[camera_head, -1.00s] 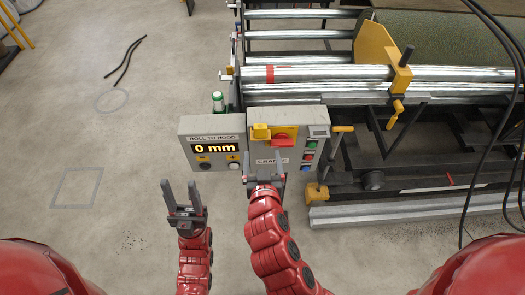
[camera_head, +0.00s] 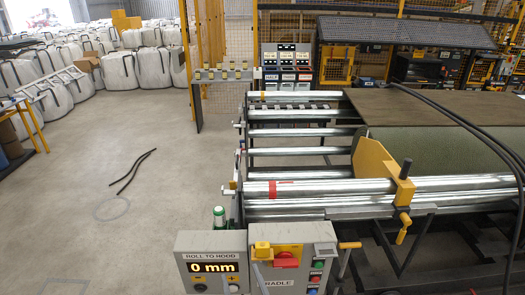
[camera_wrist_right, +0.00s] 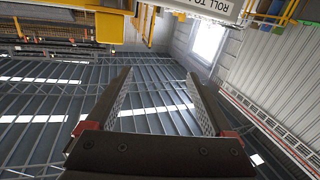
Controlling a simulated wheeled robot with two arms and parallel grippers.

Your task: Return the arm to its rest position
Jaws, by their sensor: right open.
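My right gripper (camera_wrist_right: 160,105) is open and empty in the wrist view, its two fingers apart with the hall roof behind them. In the head view only a thin grey finger of it (camera_head: 261,280) shows at the bottom edge, in front of the control box. My left gripper is not in the head view. The control box (camera_head: 322,238) carries a red switch, coloured buttons and a display (camera_head: 212,268) reading 0 mm. Most of my right arm is out of frame, so its pose cannot be told.
The roller machine (camera_head: 310,188) with its green turf roll (camera_head: 430,150) fills the right side. A green-capped bottle-like thing (camera_head: 219,217) stands behind the display. A black cable (camera_head: 133,172) lies on open floor at left. White bulk bags (camera_head: 120,72) line the back.

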